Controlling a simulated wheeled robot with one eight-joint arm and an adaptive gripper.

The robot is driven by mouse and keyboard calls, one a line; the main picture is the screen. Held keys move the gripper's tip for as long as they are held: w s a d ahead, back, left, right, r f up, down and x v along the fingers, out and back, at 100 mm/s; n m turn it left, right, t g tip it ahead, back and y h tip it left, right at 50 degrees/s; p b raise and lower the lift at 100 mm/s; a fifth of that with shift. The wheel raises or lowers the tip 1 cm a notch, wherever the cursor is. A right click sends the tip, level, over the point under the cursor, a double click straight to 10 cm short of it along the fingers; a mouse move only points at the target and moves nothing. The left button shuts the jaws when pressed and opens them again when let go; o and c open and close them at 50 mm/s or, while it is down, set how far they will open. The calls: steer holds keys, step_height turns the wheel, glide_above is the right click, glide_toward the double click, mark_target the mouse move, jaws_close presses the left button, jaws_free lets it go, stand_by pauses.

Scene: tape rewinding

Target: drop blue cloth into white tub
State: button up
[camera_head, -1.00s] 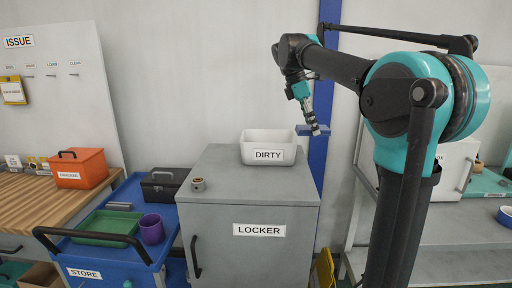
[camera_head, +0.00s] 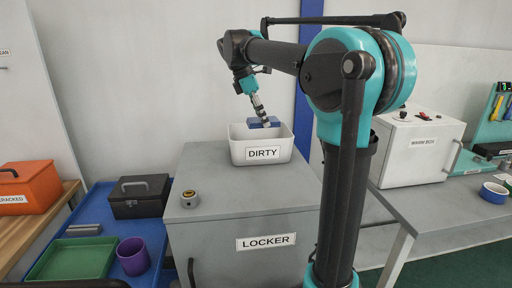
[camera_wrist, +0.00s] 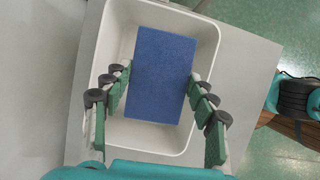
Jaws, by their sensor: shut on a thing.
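The white tub (camera_head: 262,156), labelled DIRTY, stands on the grey locker top. The blue cloth (camera_head: 266,122) is a flat rectangle held over the tub's opening. In the wrist view the cloth (camera_wrist: 162,72) lies between my fingers, with the inside of the tub (camera_wrist: 118,45) behind it. My gripper (camera_head: 265,121) is shut on the cloth and points down above the tub; its fingers also show in the wrist view (camera_wrist: 158,95). The cloth hides part of the tub's floor.
A blue cart with a black box (camera_head: 139,196), purple cup (camera_head: 133,256) and green tray (camera_head: 72,259) stands left. A white box (camera_head: 415,147) sits on the right bench.

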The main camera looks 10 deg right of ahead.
steer(key=shift+f, duration=1.15)
steer(key=o, duration=1.3)
steer(key=v, duration=1.2)
steer(key=shift+d+r, duration=0.1)
